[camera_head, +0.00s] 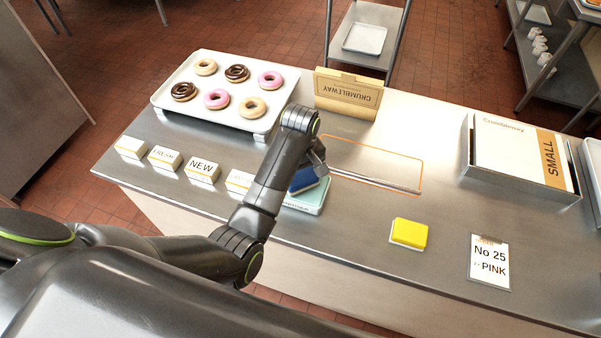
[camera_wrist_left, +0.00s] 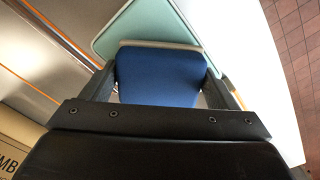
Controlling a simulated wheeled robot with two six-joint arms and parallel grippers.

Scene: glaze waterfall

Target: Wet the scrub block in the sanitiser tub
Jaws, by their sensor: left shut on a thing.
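The blue scrub block (camera_head: 303,181) is held by my left gripper (camera_head: 312,172), partly hidden behind my forearm in the head view. In the left wrist view the block (camera_wrist_left: 158,75) sits between the two fingers of the left gripper (camera_wrist_left: 160,88), with a pale strip along its far edge. The mint-green sanitiser tub (camera_head: 314,198) is on the counter just below the block. It also shows behind the block in the left wrist view (camera_wrist_left: 165,18). I cannot tell whether block and tub touch. My right gripper is not in view.
A donut tray (camera_head: 272,122) stands back left, with small labels like the NEW card (camera_head: 202,169) before it. A yellow sponge (camera_head: 409,233) and a No 25 PINK card (camera_head: 490,262) lie right. A Crumbleway box (camera_head: 345,95) and a SMALL box (camera_head: 515,150) stand behind.

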